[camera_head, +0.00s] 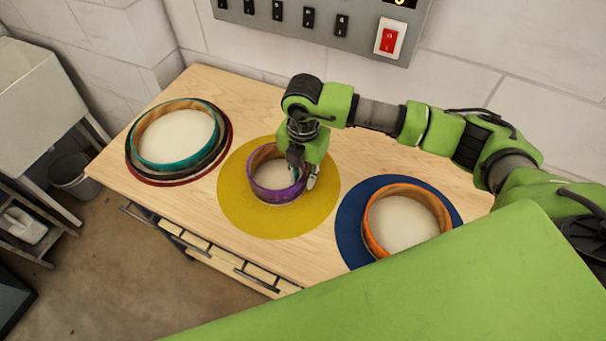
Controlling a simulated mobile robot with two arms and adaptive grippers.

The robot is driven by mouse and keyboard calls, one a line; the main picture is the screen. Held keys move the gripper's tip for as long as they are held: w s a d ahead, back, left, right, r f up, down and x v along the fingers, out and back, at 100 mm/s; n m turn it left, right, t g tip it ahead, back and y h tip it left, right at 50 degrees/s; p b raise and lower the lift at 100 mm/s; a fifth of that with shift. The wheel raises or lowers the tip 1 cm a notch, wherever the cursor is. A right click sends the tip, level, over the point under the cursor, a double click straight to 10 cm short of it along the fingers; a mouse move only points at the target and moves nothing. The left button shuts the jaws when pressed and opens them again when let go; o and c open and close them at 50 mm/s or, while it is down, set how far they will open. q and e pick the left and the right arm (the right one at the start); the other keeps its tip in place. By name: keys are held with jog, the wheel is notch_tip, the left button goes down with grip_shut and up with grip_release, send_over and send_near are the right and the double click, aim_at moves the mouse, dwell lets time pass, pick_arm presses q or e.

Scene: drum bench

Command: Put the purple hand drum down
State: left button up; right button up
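The purple hand drum (275,194) is a small round frame with a pale skin, about level over the yellow round mat (243,217) in the middle of the bench. My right gripper (303,178) points down at the drum's right rim, one finger inside and one outside the wall, and looks shut on it. I cannot tell for certain whether the drum's underside touches the mat. My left gripper is not in view.
A teal drum (178,163) sits on stacked dark and red rings at the left of the wooden bench (195,85). An orange drum (373,238) sits on a blue mat (349,232) at right. A switch panel (310,37) is on the wall behind.

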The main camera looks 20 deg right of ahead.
jog(key=shift+r, duration=0.15)
jog(key=shift+r, duration=0.3)
notch_tip(320, 180, up, 11)
jog(key=b, duration=0.3)
jog(key=shift+b, duration=0.4)
jog(key=shift+s, duration=0.1)
